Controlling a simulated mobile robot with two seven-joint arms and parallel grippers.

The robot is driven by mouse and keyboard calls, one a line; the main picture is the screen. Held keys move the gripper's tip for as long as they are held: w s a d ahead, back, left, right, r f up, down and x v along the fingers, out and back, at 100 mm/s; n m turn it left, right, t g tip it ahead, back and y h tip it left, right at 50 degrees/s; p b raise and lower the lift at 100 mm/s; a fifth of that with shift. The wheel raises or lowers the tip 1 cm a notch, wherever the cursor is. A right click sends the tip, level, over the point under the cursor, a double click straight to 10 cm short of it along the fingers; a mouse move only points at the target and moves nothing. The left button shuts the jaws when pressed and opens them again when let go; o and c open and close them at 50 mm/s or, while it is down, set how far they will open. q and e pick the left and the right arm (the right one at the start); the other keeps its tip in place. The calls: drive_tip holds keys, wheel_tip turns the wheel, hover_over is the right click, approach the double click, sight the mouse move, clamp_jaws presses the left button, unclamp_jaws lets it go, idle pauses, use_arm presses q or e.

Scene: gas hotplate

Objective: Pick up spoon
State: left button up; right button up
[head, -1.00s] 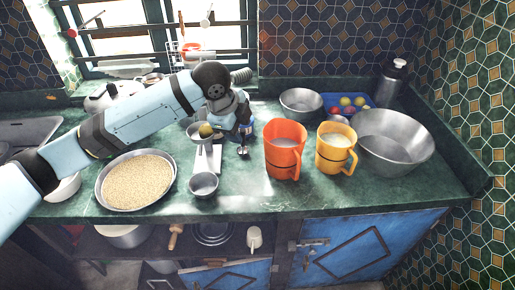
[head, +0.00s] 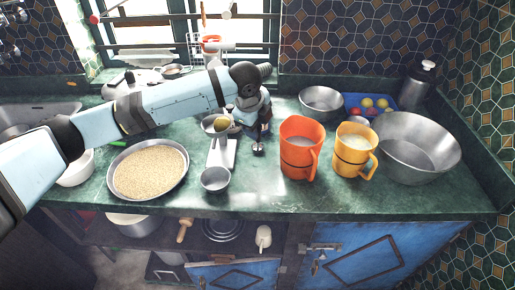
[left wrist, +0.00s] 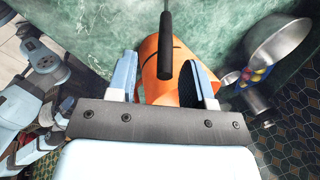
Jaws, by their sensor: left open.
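The spoon (head: 258,149) shows in the head view as a small metal end just below my left gripper (head: 257,124), left of the orange mug (head: 299,150). Its upper part is hidden by the gripper. In the left wrist view, the spoon's black handle (left wrist: 165,52) and thin shaft show between the two spread fingers of my left gripper (left wrist: 167,74). The fingers are open, with gaps visible on both sides of the handle. The orange mug (left wrist: 178,92) shows behind the handle there. My right gripper is not in view.
A scale (head: 222,155) and small metal cup (head: 215,180) stand left of the spoon. Farther left is a pan of grain (head: 148,172). A yellow mug (head: 353,150) and large metal bowl (head: 420,147) stand right. Bare counter (head: 262,195) lies in front.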

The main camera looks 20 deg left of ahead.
sight(260, 136)
use_arm(q)
drive_tip(key=x, duration=0.4)
drive_tip(key=shift+w+f, duration=0.15)
drive_tip(key=shift+w, duration=0.15)
clamp_jaws()
